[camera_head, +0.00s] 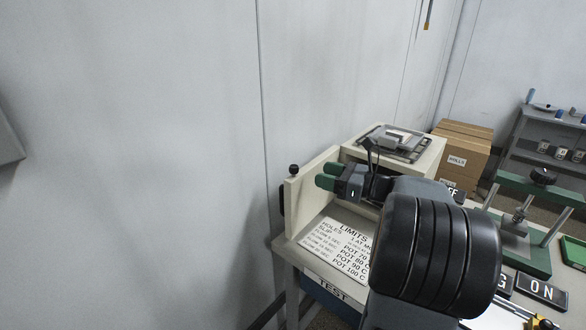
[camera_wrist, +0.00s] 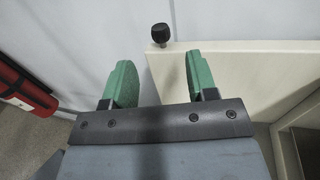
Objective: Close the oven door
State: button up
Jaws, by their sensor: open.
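The oven (camera_head: 428,153) is a beige box on the bench. Its door (camera_head: 294,207) is a beige panel standing open, swung out to the left. A black knob (camera_head: 293,170) sits at the top of the door's outer end. In the wrist view the door (camera_wrist: 255,75) fills the right side, with the knob (camera_wrist: 160,35) at its upper left corner. My gripper (camera_head: 326,177) is open and empty, its green fingers pointing left towards the door. In the wrist view, the knob lies beyond the gap between the fingers (camera_wrist: 160,80). The right finger overlaps the door; I cannot tell whether it touches.
A grey tray (camera_head: 411,155) rests on the oven. A printed limits sheet (camera_head: 335,247) lies on the bench in front. Cardboard boxes (camera_head: 463,151) and a green press (camera_head: 520,243) stand to the right. A pale wall is close on the left. A red cylinder (camera_wrist: 25,90) shows in the wrist view.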

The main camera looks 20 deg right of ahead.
aim_at(294, 166)
jog(key=x, duration=0.9)
jog(key=shift+w+a+p, duration=0.15)
jog(key=shift+w+p, duration=0.05)
jog(key=shift+p, duration=0.2)
grip_shut()
